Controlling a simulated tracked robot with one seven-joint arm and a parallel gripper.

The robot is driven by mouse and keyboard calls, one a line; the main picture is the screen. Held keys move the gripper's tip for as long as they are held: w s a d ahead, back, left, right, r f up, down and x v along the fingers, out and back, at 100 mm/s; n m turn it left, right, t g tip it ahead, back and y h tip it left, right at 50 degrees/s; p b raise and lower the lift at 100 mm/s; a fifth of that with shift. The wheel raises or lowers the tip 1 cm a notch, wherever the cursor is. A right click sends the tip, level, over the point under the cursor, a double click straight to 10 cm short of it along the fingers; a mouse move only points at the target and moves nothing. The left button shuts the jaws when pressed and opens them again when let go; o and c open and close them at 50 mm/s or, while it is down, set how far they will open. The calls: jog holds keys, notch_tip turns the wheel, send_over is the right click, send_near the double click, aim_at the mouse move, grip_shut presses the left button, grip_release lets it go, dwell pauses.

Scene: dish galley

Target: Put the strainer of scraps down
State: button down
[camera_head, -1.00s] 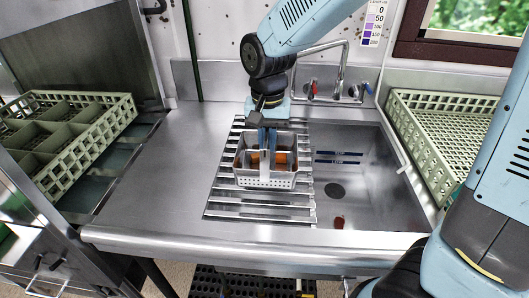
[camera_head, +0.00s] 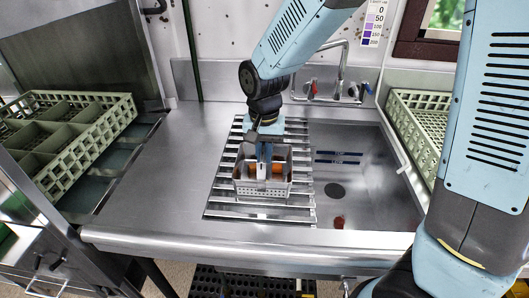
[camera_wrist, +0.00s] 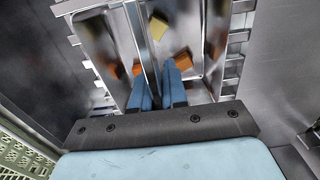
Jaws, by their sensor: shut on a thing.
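The strainer (camera_head: 262,188) is a grey metal box with small holes in its wall and orange scraps inside. It is level, over the slatted metal rack (camera_head: 225,211) at the left of the sink. I cannot tell if its bottom touches the slats. My gripper (camera_head: 264,160) points down with its blue fingers shut on the strainer's upright middle bar. In the wrist view, the fingers (camera_wrist: 165,72) close around that bar, with orange and yellow scraps (camera_wrist: 158,27) on either side. The fingers hide part of the strainer's inside.
A tap (camera_head: 341,70) stands behind. Green dish racks stand at the left (camera_head: 97,122) and right (camera_head: 412,130). The steel counter (camera_head: 165,165) left of the slats is clear.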

jog(key=c, duration=1.1)
grip_release()
jog(key=shift+c, duration=0.2)
jog(key=shift+r, duration=0.15)
notch_tip(320, 180, up, 12)
jog(key=shift+f, duration=0.1)
jog(key=s+d+r+t, duration=0.1)
jog(key=d+r, duration=0.2)
jog(key=d, duration=0.5)
jog(key=s+d+r+t, duration=0.1)
jog(key=d+r, duration=0.2)
jog(key=d, duration=0.5)
jog(key=s+d+r+t, duration=0.2)
jog(key=s+d, duration=0.6)
jog(key=d, duration=0.4)
jog(key=shift+s+d+t, duration=0.15)
jog(key=shift+s+t, duration=0.1)
jog(key=shift+t, duration=0.55)
